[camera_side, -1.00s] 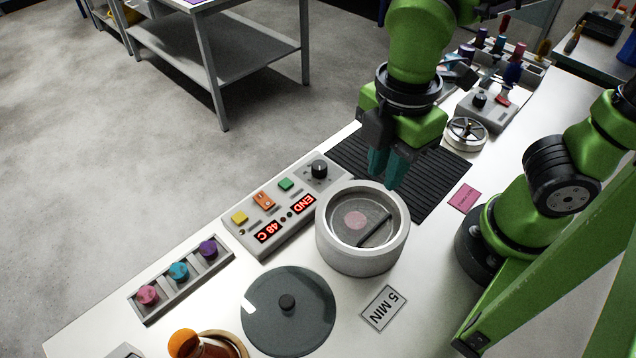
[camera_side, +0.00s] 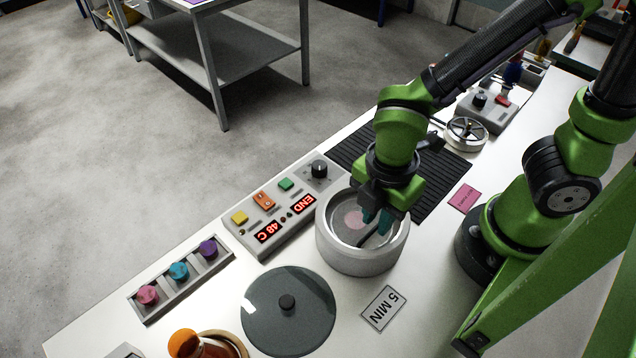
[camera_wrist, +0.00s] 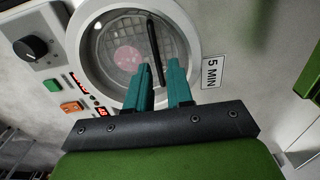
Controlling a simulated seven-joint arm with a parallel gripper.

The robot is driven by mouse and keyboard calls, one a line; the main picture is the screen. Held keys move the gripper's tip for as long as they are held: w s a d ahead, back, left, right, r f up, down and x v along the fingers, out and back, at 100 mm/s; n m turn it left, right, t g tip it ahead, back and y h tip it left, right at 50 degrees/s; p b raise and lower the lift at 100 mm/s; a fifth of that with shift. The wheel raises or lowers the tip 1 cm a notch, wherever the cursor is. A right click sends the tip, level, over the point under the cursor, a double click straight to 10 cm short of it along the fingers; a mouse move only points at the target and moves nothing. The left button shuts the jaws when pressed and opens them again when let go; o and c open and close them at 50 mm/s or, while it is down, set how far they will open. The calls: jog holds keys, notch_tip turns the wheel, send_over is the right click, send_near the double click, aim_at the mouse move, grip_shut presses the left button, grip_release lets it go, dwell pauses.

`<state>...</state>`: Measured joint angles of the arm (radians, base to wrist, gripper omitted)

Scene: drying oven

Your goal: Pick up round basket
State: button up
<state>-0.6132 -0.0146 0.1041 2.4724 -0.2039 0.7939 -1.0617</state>
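The round basket (camera_wrist: 113,53) sits inside the round white oven chamber (camera_side: 360,262). It has a mesh floor, a pink disc (camera_wrist: 128,59) lying in it and a dark bar handle (camera_wrist: 155,50) across it. My gripper (camera_side: 378,226) is over the chamber with its teal fingertips down at the handle. In the wrist view my gripper (camera_wrist: 160,82) has its two fingers apart, with the handle's near end between them in the picture. I cannot tell whether either finger touches the handle. The fingers hide part of the basket in the side view.
A grey round lid (camera_side: 288,320) lies on the bench at the front. The control panel (camera_side: 275,215) reads END and 48 C. A "5 MIN" card (camera_side: 383,308) lies beside the chamber. A black ribbed mat (camera_side: 440,185) lies behind it.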

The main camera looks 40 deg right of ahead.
aim_at(376, 227)
notch_tip(376, 227, down, 5)
jog(key=shift+w+d+r, duration=0.1)
jog(key=shift+w+d, duration=0.05)
grip_shut()
jog(key=shift+r, duration=0.1)
